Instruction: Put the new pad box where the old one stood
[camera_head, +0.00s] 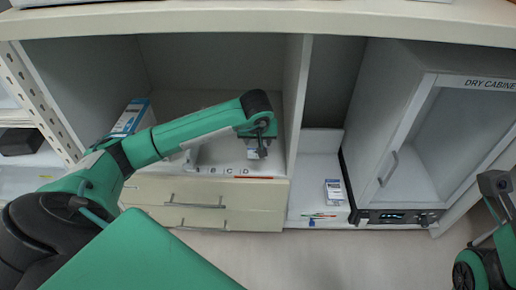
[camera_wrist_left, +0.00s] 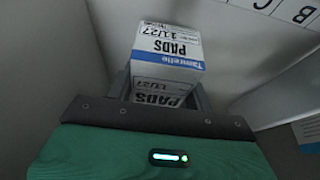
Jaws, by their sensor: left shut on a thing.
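A white pad box with a blue band, marked PADS and 11/27 (camera_wrist_left: 166,48), is between the fingers of my left gripper (camera_wrist_left: 160,90) in the left wrist view. My left gripper (camera_head: 262,148) is shut on it. In the head view the gripper is inside the open compartment, above the right part of its floor near the letters, and mostly hides the box. Another small white box with a dark label (camera_head: 333,191) stands on the low shelf to the right. My right gripper is out of view; only part of that arm shows at the right edge.
A blue-and-white box (camera_head: 130,117) stands at the compartment's left, partly behind my arm. The compartment's front edge has letters and a red strip (camera_head: 254,178). A divider (camera_head: 296,95) separates it from the low shelf (camera_head: 312,175). The dry cabinet (camera_head: 410,130) is closed. Drawers (camera_head: 190,200) lie below.

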